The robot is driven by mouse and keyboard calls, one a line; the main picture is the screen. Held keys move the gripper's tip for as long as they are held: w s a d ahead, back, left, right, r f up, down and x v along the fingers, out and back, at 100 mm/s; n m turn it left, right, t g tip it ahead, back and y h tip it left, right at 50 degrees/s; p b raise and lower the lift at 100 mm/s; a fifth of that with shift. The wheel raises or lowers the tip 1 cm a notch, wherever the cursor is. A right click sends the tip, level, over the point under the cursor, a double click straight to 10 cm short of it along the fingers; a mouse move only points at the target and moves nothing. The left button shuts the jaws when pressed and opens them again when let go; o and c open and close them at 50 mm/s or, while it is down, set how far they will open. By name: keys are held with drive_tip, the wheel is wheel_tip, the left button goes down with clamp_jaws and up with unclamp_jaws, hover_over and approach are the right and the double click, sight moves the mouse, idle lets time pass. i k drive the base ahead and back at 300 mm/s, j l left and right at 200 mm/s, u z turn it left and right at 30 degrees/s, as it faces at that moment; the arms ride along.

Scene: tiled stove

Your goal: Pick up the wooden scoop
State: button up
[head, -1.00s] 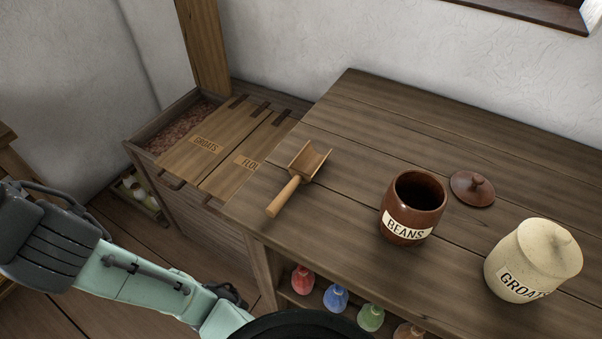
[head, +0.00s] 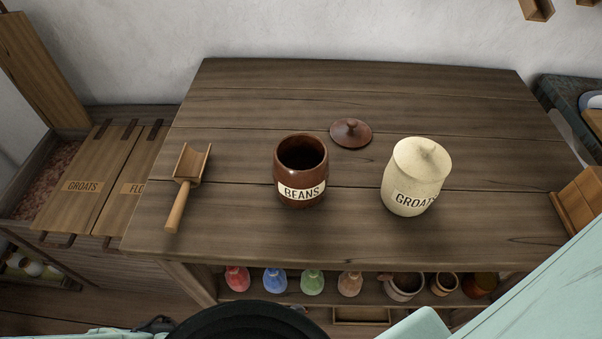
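The wooden scoop (head: 187,185) lies at the left end of the wooden table (head: 260,95). Its open square bowl points to the back and its round handle (head: 177,207) points to the front edge. Nothing touches it. My gripper's fingers do not show in the head view; only pale green and black parts of my own body show along the bottom and at the lower right.
An open brown BEANS jar (head: 301,170) stands right of the scoop, its lid (head: 351,133) behind it. A cream lidded GROATS jar (head: 414,178) stands further right. Bottles and pots (head: 312,283) fill the shelf below. Labelled bins (head: 90,185) stand at left. The table's back is clear.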

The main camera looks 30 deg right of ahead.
sight(188, 172)
drive_tip(key=k+u, duration=0.6)
drive_tip(key=u, duration=0.25)
drive_tip(key=k+u, duration=0.25)
drive_tip(key=u, duration=0.15)
